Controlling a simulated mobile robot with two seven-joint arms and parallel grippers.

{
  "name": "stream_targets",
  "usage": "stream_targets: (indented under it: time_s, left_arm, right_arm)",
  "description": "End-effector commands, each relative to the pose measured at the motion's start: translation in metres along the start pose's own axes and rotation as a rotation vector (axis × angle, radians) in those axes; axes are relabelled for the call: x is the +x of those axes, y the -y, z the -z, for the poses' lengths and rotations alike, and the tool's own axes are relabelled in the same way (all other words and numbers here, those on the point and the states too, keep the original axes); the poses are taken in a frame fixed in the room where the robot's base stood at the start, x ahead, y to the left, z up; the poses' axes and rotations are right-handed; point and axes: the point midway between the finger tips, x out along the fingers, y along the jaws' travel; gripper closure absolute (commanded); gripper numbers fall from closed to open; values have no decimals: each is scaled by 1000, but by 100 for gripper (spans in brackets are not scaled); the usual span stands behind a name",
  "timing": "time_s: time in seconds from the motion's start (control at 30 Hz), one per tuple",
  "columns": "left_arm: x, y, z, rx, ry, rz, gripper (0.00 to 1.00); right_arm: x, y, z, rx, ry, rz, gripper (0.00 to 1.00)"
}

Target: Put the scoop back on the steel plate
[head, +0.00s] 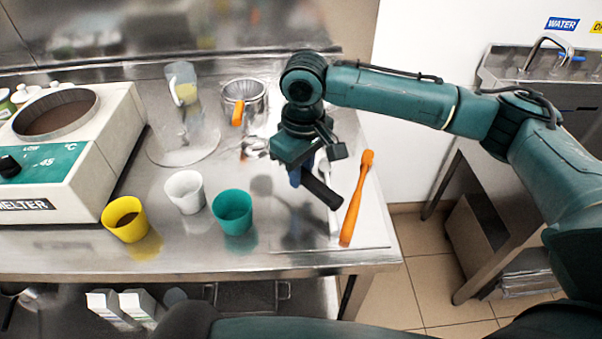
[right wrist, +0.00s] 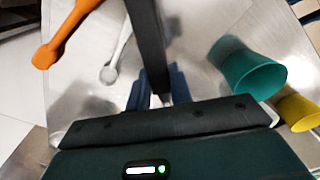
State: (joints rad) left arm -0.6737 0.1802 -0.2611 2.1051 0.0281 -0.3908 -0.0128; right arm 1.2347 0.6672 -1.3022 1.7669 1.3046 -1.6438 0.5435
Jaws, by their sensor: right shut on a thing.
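The gripper is over the steel plate (head: 372,226), a thin flat sheet at the right end of the table. I cannot tell whether the scoop touches it. An orange spatula (head: 356,200) and a white spatula (head: 325,172) lie on the plate. My left gripper is not in view.
Teal (head: 233,212), white (head: 185,191) and yellow (head: 125,219) cups stand left of the gripper. A melter (head: 75,150) is at far left. A clear jug (head: 182,85) and a metal container (head: 244,98) stand at the back. The table's right edge is close.

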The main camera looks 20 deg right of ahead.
Motion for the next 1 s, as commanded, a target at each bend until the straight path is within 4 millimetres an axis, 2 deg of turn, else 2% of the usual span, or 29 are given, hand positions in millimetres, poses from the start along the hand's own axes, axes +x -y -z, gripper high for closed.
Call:
stream_targets:
  time_s: [0.1,0.63,0.67,0.9,1.0]
  left_arm:
    - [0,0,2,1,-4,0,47]
    - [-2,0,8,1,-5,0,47]
    - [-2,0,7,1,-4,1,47]
    - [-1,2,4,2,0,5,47]
    - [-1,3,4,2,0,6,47]
  right_arm:
    - [12,0,0,0,-1,-1,100]
    - [20,0,-1,-1,0,0,100]
    - [22,0,-1,-1,0,0,78]
    - [22,0,-1,-1,-1,-1,58]
    - [21,0,-1,-1,0,-1,57]
